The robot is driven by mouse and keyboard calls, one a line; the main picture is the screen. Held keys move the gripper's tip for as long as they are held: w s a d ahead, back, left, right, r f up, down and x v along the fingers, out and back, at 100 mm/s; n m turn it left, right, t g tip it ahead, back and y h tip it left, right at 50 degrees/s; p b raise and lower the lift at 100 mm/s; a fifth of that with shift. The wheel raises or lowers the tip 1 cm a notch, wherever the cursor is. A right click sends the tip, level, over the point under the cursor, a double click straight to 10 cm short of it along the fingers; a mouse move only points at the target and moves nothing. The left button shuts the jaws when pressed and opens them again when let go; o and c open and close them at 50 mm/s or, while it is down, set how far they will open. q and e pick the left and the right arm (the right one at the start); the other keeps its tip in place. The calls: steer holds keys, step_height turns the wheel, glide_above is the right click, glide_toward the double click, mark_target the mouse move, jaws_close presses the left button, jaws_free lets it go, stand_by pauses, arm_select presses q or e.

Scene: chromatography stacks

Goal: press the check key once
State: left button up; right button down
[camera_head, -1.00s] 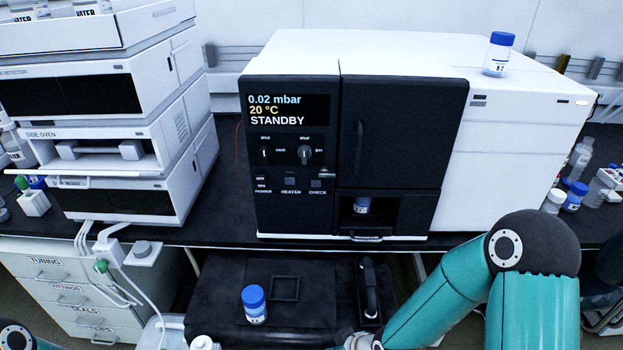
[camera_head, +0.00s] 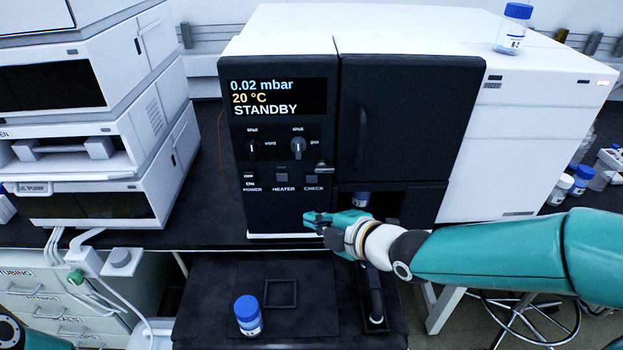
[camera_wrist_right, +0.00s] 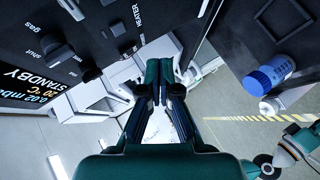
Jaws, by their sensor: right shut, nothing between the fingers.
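The check key (camera_head: 311,178) is a small dark square key on the black front panel of the white instrument (camera_head: 283,211), above the printed word CHECK and right of the heater key (camera_head: 282,177). The display (camera_head: 277,98) reads 0.02 mbar, 20 °C, STANDBY. My right gripper (camera_head: 308,220) is shut and empty, just below the check key near the panel's lower edge; I cannot tell its exact gap to the panel. Its closed fingers also show in the right wrist view (camera_wrist_right: 158,70).
Two knobs, vent (camera_head: 252,148) and gas (camera_head: 298,147), sit above the keys. A vial is in the open bay right of the panel. A blue-capped vial (camera_head: 248,315) stands on the black surface in front; another (camera_head: 513,28) stands on the instrument's top.

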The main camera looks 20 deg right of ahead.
mark_target(312, 179)
steer(key=shift+w, duration=0.1)
steer(key=w+d+p, duration=0.2)
steer(key=w+p, duration=0.3)
steer(key=w, duration=0.3)
steer(key=shift+d, duration=0.25)
steer(key=shift+w, duration=0.25)
stand_by(1.1)
steer(key=shift+w+d, duration=0.1)
steer(key=shift+w, duration=0.15)
